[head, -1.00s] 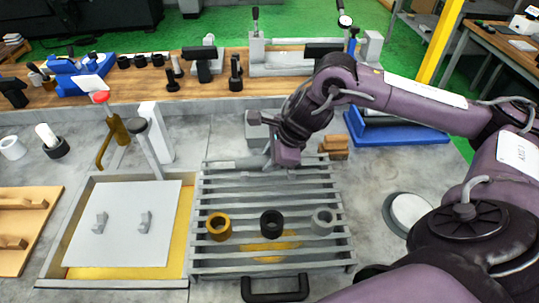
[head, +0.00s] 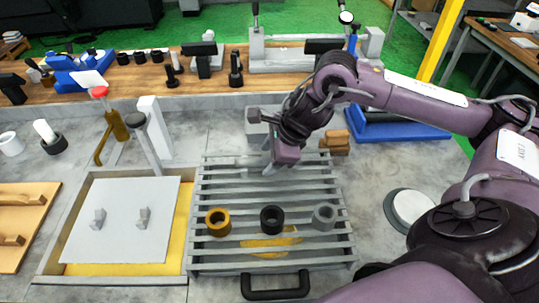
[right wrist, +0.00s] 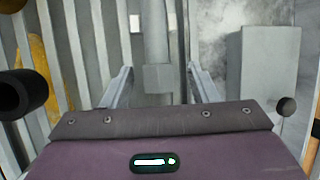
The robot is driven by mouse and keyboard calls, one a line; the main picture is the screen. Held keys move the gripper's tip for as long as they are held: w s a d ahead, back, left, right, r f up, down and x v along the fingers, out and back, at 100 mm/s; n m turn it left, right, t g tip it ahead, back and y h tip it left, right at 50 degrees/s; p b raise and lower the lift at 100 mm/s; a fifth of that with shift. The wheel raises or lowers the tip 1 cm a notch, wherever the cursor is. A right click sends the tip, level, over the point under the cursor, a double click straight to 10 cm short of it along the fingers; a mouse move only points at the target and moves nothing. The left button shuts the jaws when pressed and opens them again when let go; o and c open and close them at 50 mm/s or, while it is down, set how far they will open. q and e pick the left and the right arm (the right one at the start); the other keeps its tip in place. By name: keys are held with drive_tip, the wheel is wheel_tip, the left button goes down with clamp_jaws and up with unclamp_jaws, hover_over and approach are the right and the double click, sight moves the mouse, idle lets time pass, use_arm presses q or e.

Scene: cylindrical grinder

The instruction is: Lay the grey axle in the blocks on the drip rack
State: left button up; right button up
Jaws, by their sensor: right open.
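The drip rack (head: 225,266) is a slatted grey tray in the middle of the bench. A grey axle (head: 232,163) appears to lie across its far part, partly hidden by my right gripper (head: 268,170). In the right wrist view the axle (right wrist: 156,35) is a grey cylinder running away between the two open fingers (right wrist: 158,72). A paler, wider grey piece (right wrist: 158,78) shows at its near end; I cannot tell if it is a block or part of the axle. The gripper is empty. The blocks are not clearly distinguishable. My left gripper is out of view.
Brass (head: 218,222), black (head: 271,219) and grey (head: 324,216) rings stand on the rack's near half. A grey block (head: 258,120) and brown blocks (head: 336,142) stand behind it. A tray with a grey plate (head: 120,220) adjoins at left; a black handle (head: 275,287) is in front.

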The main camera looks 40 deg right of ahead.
drive_tip(key=shift+s+f, duration=0.1)
drive_tip(key=b+v, duration=0.1)
drive_tip(key=v, duration=0.6)
drive_tip(key=shift+r, duration=0.4)
drive_tip(key=shift+d, duration=0.1)
drive_tip(key=shift+s, duration=0.1)
